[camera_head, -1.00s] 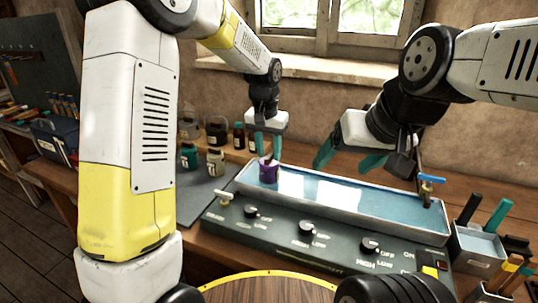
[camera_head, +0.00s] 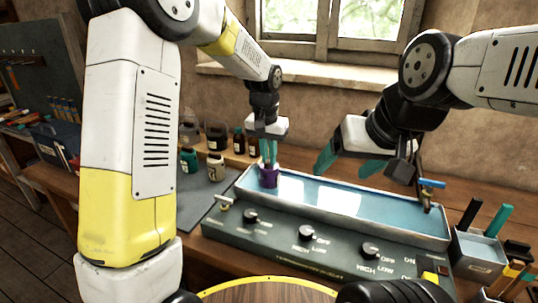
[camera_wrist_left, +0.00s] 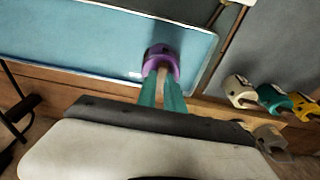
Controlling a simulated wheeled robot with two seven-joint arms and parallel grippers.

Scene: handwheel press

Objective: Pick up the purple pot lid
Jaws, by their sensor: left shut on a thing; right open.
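A small purple pot (camera_head: 269,179) stands at the left end of the long blue-floored tray. Its purple top also shows in the left wrist view (camera_wrist_left: 160,52); I cannot clearly tell the lid from the pot. My left gripper (camera_head: 268,158) is above it, pointing down, its teal fingers close together. In the left wrist view the fingers (camera_wrist_left: 163,90) are shut on a slim light-brown piece at the purple lid, most likely its knob. My right gripper (camera_head: 349,165) is open and empty above the back edge of the tray.
The tray (camera_head: 335,219) sits behind a dark panel with several knobs (camera_head: 306,233). White (camera_head: 216,168) and teal (camera_head: 189,160) pots stand on the grey mat to the left, with bottles behind. A blue-handled tap (camera_head: 431,184) and a pen holder (camera_head: 480,250) are at right.

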